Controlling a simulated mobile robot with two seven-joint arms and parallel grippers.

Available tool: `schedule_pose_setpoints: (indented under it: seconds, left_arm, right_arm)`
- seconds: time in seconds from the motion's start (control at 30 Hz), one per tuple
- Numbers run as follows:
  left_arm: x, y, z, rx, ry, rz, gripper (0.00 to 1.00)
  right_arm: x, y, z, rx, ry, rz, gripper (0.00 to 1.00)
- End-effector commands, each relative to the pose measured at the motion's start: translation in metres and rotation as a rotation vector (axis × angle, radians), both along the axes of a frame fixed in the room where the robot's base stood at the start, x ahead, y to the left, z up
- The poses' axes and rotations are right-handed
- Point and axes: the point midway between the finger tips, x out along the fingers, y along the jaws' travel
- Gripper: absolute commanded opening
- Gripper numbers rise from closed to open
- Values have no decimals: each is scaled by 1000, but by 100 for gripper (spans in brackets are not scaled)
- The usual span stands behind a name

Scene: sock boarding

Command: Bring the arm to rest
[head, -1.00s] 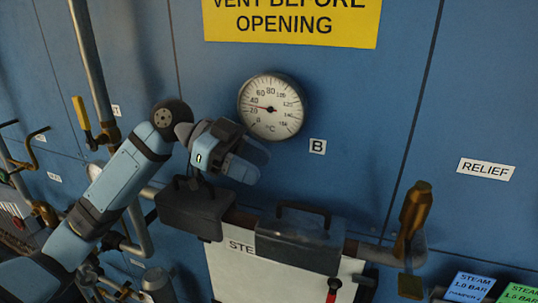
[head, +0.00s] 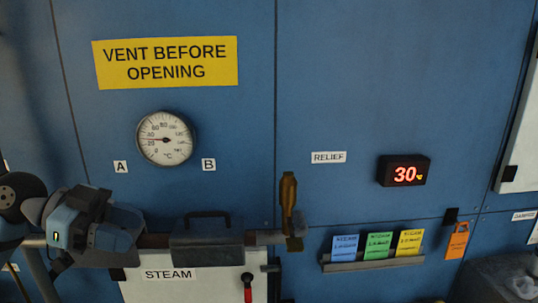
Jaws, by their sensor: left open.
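My left arm comes in from the lower left, and its blue and black gripper (head: 118,238) is in front of the pipe, open. I see nothing held in it. It is left of a dark block with a handle (head: 207,242) on the pipe, and it hides most of what lies behind it. My right gripper is not in view.
A dial gauge (head: 166,139) sits on the blue wall between labels A and B. A brass relief lever (head: 288,190) stands upright right of the block. A red-handled lever (head: 248,288) hangs below.

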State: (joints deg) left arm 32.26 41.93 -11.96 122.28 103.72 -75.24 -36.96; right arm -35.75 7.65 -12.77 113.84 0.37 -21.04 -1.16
Motion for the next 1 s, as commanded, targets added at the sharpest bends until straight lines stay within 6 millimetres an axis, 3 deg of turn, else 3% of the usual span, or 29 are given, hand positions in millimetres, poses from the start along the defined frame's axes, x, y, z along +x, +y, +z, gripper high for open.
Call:
schedule_pose_setpoints:
  seconds: [0.03, 0.27, 0.47, 0.57, 0.67, 0.8, 0.9, 1.0]
  left_arm:
    - [0, 0, 0, 0, 0, 0, 42]
    - [31, -12, -80, -48, 102, 227, 42]
    - [45, -18, -174, -79, 193, 476, 42]
    - [39, -20, -237, -85, 241, 634, 42]
    - [21, -20, -302, -80, 273, 795, 42]
    - [-25, -20, -384, -47, 291, 991, 42]
    - [-69, -21, -430, -12, 285, 1098, 42]
    - [-109, -24, -461, 23, 267, 1168, 42]
  right_arm:
    - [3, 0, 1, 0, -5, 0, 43]
    - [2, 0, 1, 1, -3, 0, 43]
    - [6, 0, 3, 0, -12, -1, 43]
    - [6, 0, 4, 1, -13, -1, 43]
    - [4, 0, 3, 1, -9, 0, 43]
    - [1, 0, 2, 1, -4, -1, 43]
    - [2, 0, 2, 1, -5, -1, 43]
    - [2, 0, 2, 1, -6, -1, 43]
